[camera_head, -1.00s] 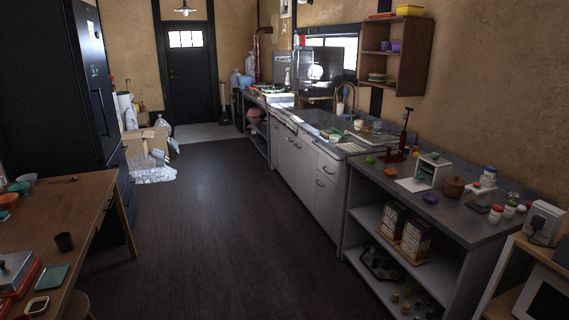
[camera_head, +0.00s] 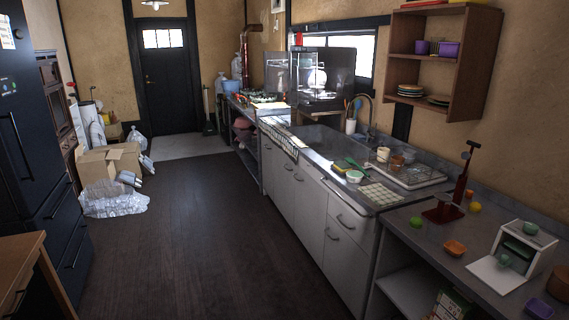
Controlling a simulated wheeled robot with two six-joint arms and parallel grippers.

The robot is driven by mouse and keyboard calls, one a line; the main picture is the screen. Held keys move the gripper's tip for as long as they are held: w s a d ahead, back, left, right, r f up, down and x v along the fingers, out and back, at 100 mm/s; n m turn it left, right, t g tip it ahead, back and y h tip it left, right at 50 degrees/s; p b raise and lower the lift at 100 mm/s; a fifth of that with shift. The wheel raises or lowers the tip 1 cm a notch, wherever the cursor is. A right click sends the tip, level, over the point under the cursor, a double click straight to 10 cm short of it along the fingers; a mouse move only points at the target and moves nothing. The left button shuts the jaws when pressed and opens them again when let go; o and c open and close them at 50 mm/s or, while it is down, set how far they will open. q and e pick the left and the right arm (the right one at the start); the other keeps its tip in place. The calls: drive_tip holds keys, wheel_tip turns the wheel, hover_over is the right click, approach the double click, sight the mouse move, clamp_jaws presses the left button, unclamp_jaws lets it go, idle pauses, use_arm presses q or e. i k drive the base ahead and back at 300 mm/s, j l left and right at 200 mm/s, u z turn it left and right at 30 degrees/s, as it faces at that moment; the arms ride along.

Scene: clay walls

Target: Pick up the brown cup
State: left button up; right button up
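Several small vessels stand by the sink on the right counter. A tan cup-like vessel (camera_head: 383,154) stands near the drying tray, with a brownish bowl (camera_head: 397,162) beside it. They are small, and I cannot tell whether either is the brown cup. An orange-brown bowl (camera_head: 454,248) sits nearer on the counter. A brown pot (camera_head: 560,284) is cut by the right edge. Neither of my grippers is in view.
The wooden table (camera_head: 22,262) shows only its corner at lower left. Cardboard boxes (camera_head: 110,160) and plastic bags (camera_head: 112,200) lie by the left wall. The dark floor (camera_head: 190,240) between is clear. A wall shelf (camera_head: 465,60) hangs at upper right.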

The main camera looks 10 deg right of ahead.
sight(399, 161)
drive_tip(key=i+j+z, duration=0.15)
drive_tip(key=i+z, duration=0.35)
drive_tip(key=i+j+z, duration=0.5)
drive_tip(key=i, duration=0.15)
drive_tip(key=i+j+z, duration=0.45)
drive_tip(key=i, duration=0.05)
